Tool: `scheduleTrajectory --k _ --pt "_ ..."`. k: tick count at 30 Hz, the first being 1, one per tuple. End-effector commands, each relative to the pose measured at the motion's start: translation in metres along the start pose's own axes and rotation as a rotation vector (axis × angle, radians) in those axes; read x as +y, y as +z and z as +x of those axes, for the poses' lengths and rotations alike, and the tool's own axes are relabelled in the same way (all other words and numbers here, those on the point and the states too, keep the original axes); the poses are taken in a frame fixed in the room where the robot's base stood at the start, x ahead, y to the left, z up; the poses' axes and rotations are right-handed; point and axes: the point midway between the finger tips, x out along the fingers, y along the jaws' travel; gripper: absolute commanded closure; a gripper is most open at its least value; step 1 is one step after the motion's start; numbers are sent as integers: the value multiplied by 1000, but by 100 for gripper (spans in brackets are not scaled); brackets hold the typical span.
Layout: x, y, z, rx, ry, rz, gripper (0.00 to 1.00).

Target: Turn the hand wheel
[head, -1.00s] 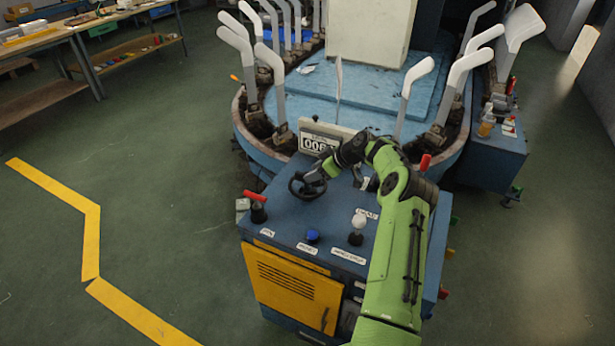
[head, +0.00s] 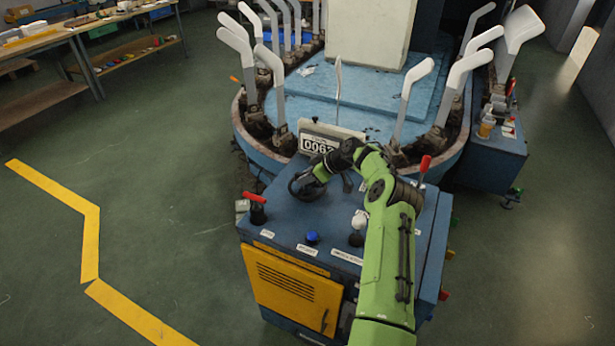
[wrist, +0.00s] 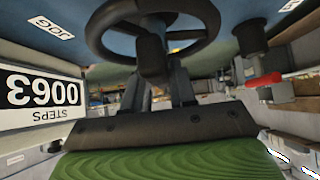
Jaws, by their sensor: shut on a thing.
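The dark hand wheel (head: 297,191) sits on top of the blue control cabinet, partly hidden by my arm in the head view. In the wrist view its rim and spokes (wrist: 104,28) fill the top, with a dark handle knob (wrist: 150,56) on the near side. My gripper (wrist: 156,78) is shut on this knob. In the head view my gripper (head: 310,180) is at the wheel's right side, its fingers mostly hidden.
The cabinet (head: 285,225) also carries a red-handled lever (head: 257,205), a blue button (head: 312,237) and a white-topped knob (head: 359,222). Another red-handled lever (head: 424,165) stands right of my arm. The machine with upright white sock boards (head: 410,85) is behind.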

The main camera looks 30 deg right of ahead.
Motion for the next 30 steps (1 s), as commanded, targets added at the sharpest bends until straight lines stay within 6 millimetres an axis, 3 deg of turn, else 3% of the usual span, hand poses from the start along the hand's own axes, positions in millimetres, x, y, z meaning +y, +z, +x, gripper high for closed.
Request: scheduleTrajectory --k 11,30 --pt "-1 2 1 -2 111 109 100" --pt "-1 0 2 1 524 516 100"
